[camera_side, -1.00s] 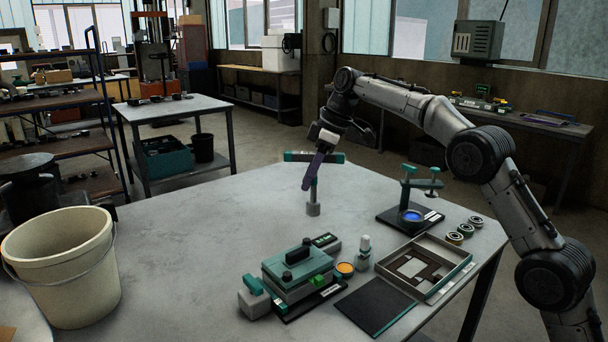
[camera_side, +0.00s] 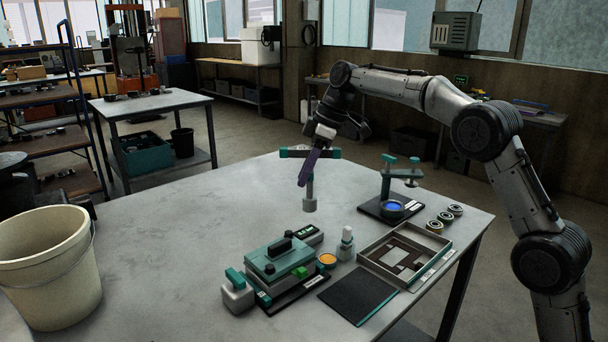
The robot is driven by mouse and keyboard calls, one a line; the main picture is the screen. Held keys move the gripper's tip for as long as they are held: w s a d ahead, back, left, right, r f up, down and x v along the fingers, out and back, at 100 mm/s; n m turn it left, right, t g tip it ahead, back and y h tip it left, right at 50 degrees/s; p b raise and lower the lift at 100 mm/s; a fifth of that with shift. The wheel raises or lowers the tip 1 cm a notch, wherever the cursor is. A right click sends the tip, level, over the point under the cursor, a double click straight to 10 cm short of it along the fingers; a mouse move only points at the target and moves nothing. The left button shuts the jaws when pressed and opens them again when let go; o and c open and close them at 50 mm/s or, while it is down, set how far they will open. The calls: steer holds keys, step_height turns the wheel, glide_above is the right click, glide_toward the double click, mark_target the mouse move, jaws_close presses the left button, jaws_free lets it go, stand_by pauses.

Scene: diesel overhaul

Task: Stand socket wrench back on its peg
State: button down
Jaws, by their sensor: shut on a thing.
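The socket wrench (camera_side: 310,190) is a T shape with a dark and teal crossbar, a short upright shaft and a round grey socket at its foot. It stands upright over the middle of the grey bench. My gripper (camera_side: 307,169) reaches down to it from above, its purple finger slanting across the shaft just below the crossbar. It is shut on the wrench. The finger hides part of the shaft. I cannot tell whether the socket touches the bench. I cannot make out which thing is the peg.
A teal-topped unit (camera_side: 281,262) stands at the front, with a small white bottle (camera_side: 346,243) beside it. A dark pad (camera_side: 358,295), an open tray (camera_side: 445,281), a press stand (camera_side: 386,185) and round parts (camera_side: 445,216) lie rightward. A bucket (camera_side: 45,265) stands left. The bench's left middle is clear.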

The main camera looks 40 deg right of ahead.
steer(key=w+d+f+m, duration=0.1)
steer(key=d+f, duration=0.2)
steer(key=d, duration=0.3)
steer(key=d+f+m+h, duration=0.1)
steer(key=d+f, duration=0.1)
steer(key=d, duration=0.4)
steer(key=w+d+f+m, duration=0.1)
steer(key=d+f, duration=0.2)
steer(key=d, duration=0.3)
step_height(320, 180, down, 7)
steer(key=shift+f+t, duration=0.15)
steer(key=shift+t, duration=0.25)
steer(key=shift+f, duration=0.15)
steer(key=shift+f, duration=1.1)
steer(key=shift+c, duration=0.4)
jaws_free()
steer(key=shift+f, duration=0.1)
